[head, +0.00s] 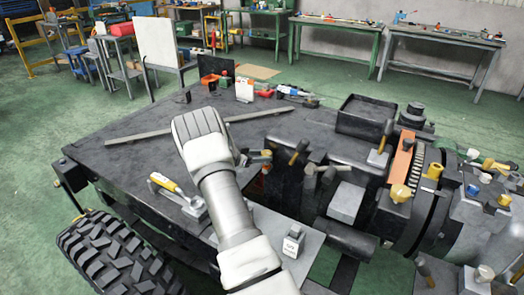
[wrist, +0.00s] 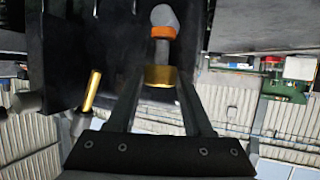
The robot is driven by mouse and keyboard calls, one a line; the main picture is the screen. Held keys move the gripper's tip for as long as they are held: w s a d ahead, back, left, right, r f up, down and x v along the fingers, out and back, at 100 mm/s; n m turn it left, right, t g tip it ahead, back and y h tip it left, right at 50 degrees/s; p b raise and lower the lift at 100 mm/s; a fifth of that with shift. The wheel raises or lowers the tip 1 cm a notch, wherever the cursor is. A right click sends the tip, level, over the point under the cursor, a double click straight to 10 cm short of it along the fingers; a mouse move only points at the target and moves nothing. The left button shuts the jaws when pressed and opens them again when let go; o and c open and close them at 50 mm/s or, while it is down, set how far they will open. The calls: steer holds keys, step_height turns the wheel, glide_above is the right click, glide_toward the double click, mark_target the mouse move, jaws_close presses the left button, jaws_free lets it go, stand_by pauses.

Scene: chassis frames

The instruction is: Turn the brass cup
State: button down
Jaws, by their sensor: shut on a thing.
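In the wrist view, the brass cup (wrist: 160,76) is a short gold-coloured cylinder at the end of a grey stem with an orange ring (wrist: 162,32) farther along it. My gripper (wrist: 160,84) has one dark finger on each side of the cup and is shut on it. The cup's far side is hidden. In the head view, my pale arm reaches up over the dark chassis deck (head: 130,165); I cannot clearly make out the fingertips or the held cup there.
A gold rod (wrist: 92,90) stands left of my fingers in the wrist view, with dark chassis parts close above. In the head view, a yellow-handled tool (head: 165,183) and a long bar (head: 140,136) lie on the deck. Crowded machinery with other brass-coloured caps (head: 400,193) fills the right.

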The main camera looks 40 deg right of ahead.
steer(key=m+g+b, duration=0.2)
steer(key=g, duration=0.1)
steer(key=m+g+y+b, duration=0.1)
steer(key=m+b, duration=0.1)
steer(key=shift+w+d+f, duration=0.15)
steer(key=shift+w+f, duration=0.1)
steer(key=shift+w, duration=0.15)
steer(key=shift+w+g+b, duration=0.1)
steer(key=shift+g+b, duration=0.3)
steer(key=shift+r+m+g+y+b, duration=0.25)
steer(key=shift+m+g+y+b, duration=0.15)
steer(key=shift+m+g+b, duration=0.15)
steer(key=shift+c, duration=1.5)
jaws_free()
steer(key=shift+t, duration=0.25)
steer(key=shift+r+n+t+h+p, duration=0.25)
steer(key=shift+n+t+h+p, duration=0.4)
steer(key=shift+p, duration=1.1)
